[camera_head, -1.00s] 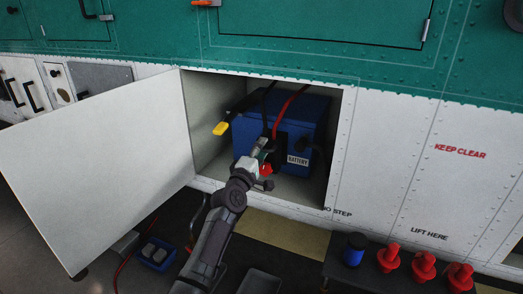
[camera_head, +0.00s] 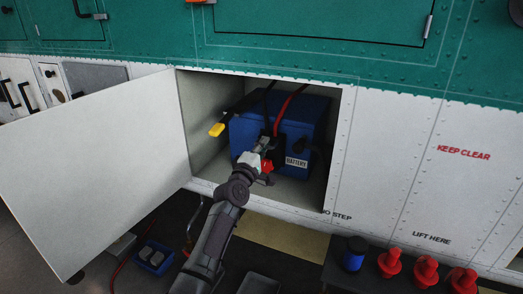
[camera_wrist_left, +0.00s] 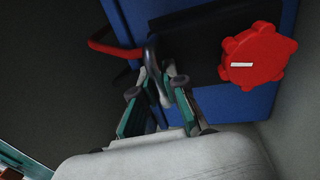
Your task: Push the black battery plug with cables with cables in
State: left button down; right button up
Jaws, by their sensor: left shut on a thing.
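The black battery plug (camera_wrist_left: 195,40) is a dark block with a red knob (camera_wrist_left: 258,57) and a curved grey handle (camera_wrist_left: 152,53). It is at the front of the blue battery (camera_head: 308,112) in the open compartment. The red knob also shows in the head view (camera_head: 267,165). My left gripper (camera_head: 264,147) is in front of the battery, and in the left wrist view its fingers (camera_wrist_left: 158,90) are shut on the handle. The gripper partly hides the plug in the head view, and I cannot tell how deep it sits. My right gripper is not in view.
A white open door (camera_head: 95,165) stands left of the compartment. Red knobbed items (camera_head: 389,262) stand on a dark surface at lower right.

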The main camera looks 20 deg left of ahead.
pick_arm(q)
jog(key=c, duration=1.4)
grip_release()
jog(key=shift+f, duration=0.1)
jog(key=shift+o, duration=1)
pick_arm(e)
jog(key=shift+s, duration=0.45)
pick_arm(q)
jog(key=shift+s, duration=0.1)
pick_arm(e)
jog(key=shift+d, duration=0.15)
pick_arm(q)
jog(key=s+f, duration=0.2)
jog(key=s, duration=0.9)
jog(key=shift+s, duration=0.35)
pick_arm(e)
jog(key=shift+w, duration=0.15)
